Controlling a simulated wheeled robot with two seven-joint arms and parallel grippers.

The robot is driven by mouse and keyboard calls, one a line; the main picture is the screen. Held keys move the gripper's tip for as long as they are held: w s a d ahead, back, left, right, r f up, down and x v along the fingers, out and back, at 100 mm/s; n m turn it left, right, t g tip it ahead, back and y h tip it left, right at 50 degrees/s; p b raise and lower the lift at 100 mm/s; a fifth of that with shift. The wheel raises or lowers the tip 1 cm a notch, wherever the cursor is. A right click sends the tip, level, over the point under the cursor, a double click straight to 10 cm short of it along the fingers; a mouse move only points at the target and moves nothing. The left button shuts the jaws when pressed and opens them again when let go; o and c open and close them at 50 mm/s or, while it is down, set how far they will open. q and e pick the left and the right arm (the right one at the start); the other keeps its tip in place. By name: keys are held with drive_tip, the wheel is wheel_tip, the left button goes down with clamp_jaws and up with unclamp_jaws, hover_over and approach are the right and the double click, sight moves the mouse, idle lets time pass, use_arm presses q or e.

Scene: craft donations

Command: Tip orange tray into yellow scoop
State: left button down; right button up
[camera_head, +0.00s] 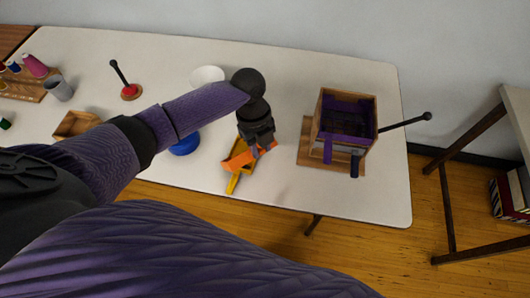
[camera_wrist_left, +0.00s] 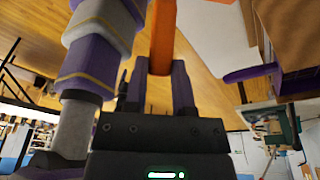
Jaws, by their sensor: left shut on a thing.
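The orange tray (camera_head: 238,161) is held by my left gripper (camera_head: 257,150) over the yellow scoop (camera_head: 233,183). In the head view the tray looks tilted and covers part of the scoop. The scoop lies near the front edge of the white table, with its handle toward that edge. In the left wrist view my left gripper (camera_wrist_left: 162,85) is shut on the orange tray (camera_wrist_left: 162,35). Whether anything is in the tray or scoop cannot be seen. My right gripper is not visible.
A wooden box with purple inside (camera_head: 318,112) and a black-knobbed lever stands on the white table (camera_head: 385,190) to the right. A white bowl (camera_head: 207,75), a blue round thing (camera_head: 185,145) and a small wooden box (camera_head: 75,124) are to the left.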

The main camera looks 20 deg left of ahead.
use_arm(q)
drive_tip(key=shift+w+a+r+h, duration=0.2)
drive_tip(key=shift+w+a+h, duration=0.15)
drive_tip(key=shift+a, duration=0.1)
drive_tip(key=a+b, duration=0.1)
drive_tip(key=w+a+h+b, duration=0.1)
drive_tip(key=shift+r+g+b, duration=0.3)
drive_tip(key=shift+g+b, duration=0.05)
drive_tip(key=shift+g, duration=0.05)
drive_tip(key=shift+w+a+r+b, duration=0.15)
drive_tip(key=shift+w+a+b, duration=0.4)
drive_tip(key=shift+b, duration=0.3)
drive_tip(key=shift+w+a+r+g+h+b, duration=0.15)
drive_tip(key=shift+a+r+g+h+b, duration=0.25)
drive_tip(key=shift+a+h+b, duration=0.2)
